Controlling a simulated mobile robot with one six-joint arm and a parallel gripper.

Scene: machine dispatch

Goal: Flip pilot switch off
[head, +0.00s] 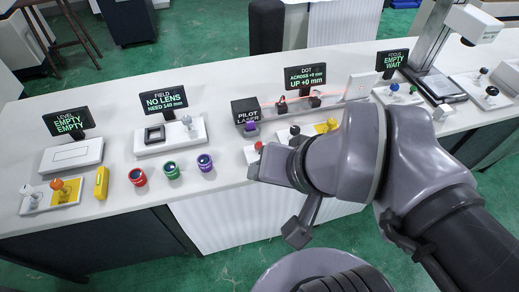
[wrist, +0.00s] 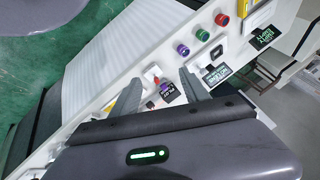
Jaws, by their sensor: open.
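The black pilot laser box (head: 247,110) stands on the white counter, with a purple part (head: 250,127) at its front. A small red-tipped switch (head: 258,146), likely the pilot switch, sits in front of it, partly hidden by my gripper (head: 272,165). In the wrist view the red switch (wrist: 157,80) shows between the spread fingers of my gripper (wrist: 162,78), beside the laser box (wrist: 170,93). The fingers are open and hold nothing. Contact with the switch does not show. Which way the switch is set is too small to tell.
A plate with black and yellow controls (head: 326,126) lies just right of the switch. Red, green and purple ringed cylinders (head: 172,170) stand to the left. A red beam line runs right from the laser box towards a white panel (head: 360,86). The counter's front edge is close below my gripper.

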